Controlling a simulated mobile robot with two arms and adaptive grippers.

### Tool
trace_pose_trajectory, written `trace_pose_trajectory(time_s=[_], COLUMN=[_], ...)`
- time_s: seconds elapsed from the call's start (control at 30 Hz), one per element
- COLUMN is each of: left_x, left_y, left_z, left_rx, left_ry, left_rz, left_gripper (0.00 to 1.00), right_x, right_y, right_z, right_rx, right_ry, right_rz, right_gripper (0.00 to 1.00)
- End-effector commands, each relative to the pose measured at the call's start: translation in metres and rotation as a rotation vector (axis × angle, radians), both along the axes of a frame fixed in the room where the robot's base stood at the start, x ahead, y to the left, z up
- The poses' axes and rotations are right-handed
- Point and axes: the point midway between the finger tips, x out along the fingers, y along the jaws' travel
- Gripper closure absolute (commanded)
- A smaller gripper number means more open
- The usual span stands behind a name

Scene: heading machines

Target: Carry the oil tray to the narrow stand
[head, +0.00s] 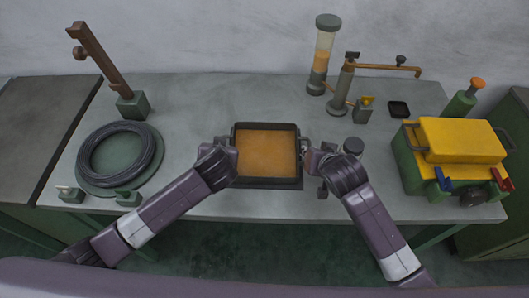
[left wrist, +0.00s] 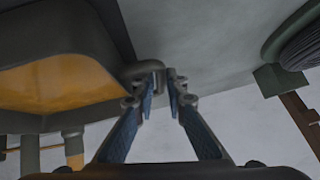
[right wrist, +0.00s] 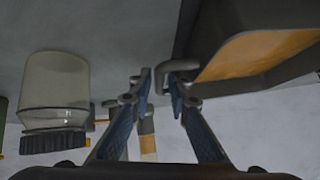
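The oil tray (head: 267,184) is a dark rectangular pan with amber oil in it, at the middle front of the grey bench. It has a small handle on each short side. My left gripper (head: 230,143) is at its left handle (left wrist: 142,70), with narrowly spaced fingers on either side of the handle bar. My right gripper (head: 306,146) is at the right handle (right wrist: 178,67) in the same way. Both look shut on the handles. The tray looks level; I cannot tell whether it touches the bench. I cannot identify a narrow stand.
A wire coil (head: 120,153) lies on a green disc at the left, near a brown post (head: 102,60). A glass oiler (head: 324,55) and a tap pipe (head: 345,85) stand at the back. A jar (right wrist: 55,85) is close to my right gripper. A yellow-topped green machine (head: 458,140) is at the right.

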Motion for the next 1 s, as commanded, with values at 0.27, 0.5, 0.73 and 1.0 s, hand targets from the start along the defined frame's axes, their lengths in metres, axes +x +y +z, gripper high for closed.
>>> trace_pose_trajectory(time_s=[0.27,0.5,0.73,1.0], left_x=[0.0062,0.006,0.006,0.006], left_y=[0.0017,0.0017,0.0017,0.0016], left_z=[-0.0065,-0.0064,-0.0063,-0.0063], left_rx=[0.001,0.001,0.001,0.0], left_ry=[0.0,0.0,0.0,0.0], left_rz=[-0.001,-0.001,-0.001,-0.001], left_gripper=[0.88,0.95,1.0,1.0], right_x=[0.0061,0.0059,0.0059,0.0059], right_y=[0.0014,0.0013,0.0012,0.0011], right_z=[-0.0063,-0.0062,-0.0063,-0.0062], right_rx=[0.001,0.0,0.0,0.0], right_ry=[0.0,0.0,0.0,0.001], right_rz=[0.001,0.0,0.0,0.0], right_gripper=[0.83,0.91,1.0,1.0])
